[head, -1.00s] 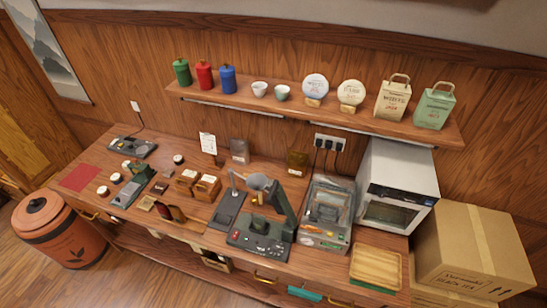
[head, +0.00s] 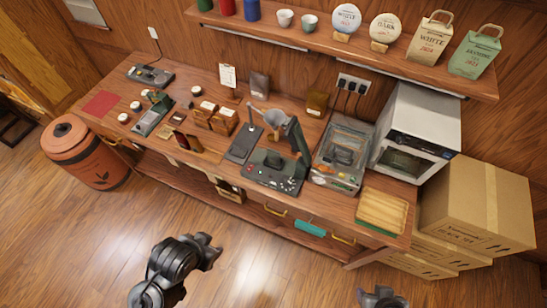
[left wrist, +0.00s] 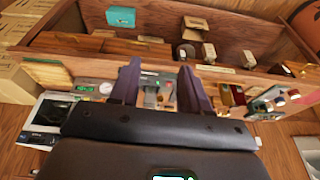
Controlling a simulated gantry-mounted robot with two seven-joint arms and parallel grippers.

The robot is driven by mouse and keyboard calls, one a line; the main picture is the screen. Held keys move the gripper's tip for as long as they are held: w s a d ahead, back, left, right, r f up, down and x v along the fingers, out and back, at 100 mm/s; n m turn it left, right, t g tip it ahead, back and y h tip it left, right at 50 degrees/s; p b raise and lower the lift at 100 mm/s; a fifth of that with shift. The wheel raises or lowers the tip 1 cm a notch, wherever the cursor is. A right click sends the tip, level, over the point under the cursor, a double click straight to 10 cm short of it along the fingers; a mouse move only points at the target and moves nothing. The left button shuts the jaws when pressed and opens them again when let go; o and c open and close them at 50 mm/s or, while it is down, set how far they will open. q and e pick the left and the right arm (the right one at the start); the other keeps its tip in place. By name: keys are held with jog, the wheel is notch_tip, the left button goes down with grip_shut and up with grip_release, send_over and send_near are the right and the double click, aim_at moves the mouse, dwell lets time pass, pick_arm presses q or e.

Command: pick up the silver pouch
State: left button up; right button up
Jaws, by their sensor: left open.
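The silver pouch (head: 260,84) is a small grey packet standing upright at the back of the counter, right of a white card on a stand. I cannot make it out in the left wrist view. My left gripper (left wrist: 160,82) is open, with two dark fingers apart and nothing seen held between them. In the head view my left arm shows at the bottom over the floor, in front of the counter and well away from the pouch.
A gold-brown pouch (head: 317,103) stands to the right, also at the back. A funnel (head: 275,118) on a stand and a dark scale-like device (head: 272,172) are in front. The shelf (head: 340,48) overhangs behind. A glass-topped machine (head: 343,150) stands right.

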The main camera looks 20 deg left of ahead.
pick_arm(q)
jog(key=o, duration=0.9)
